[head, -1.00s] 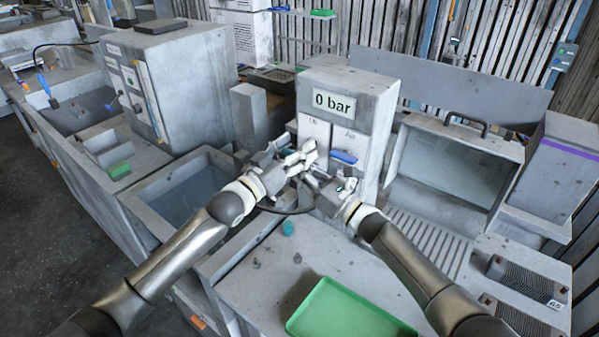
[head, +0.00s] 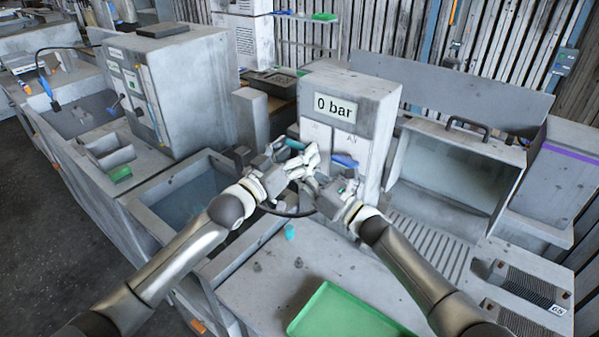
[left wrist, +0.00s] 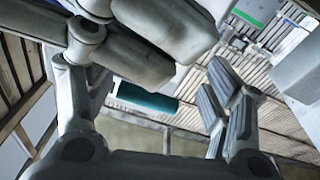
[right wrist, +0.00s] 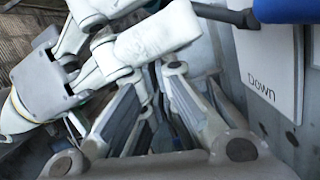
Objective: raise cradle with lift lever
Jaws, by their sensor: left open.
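A teal handle (head: 294,144) shows just above my left gripper (head: 314,160), in front of the grey box's left side. In the left wrist view, the teal handle (left wrist: 146,100) lies between the open fingers, and I cannot tell whether they touch it. My right gripper (head: 324,186) is close below and beside the left one; its fingertips are partly covered, so its opening is unclear. A blue handle (head: 344,160) stands out at the box's right white panel. It shows in the right wrist view (right wrist: 290,9) above a panel marked "Down" (right wrist: 262,90). I cannot make out the cradle.
The grey box (head: 376,101) carries a "0 bar" sign. A green tray (head: 345,315) lies on the front bench. A sink (head: 185,190) is left of the grippers; a clear-fronted chamber (head: 455,170) is at the right. My two grippers leave little room between them.

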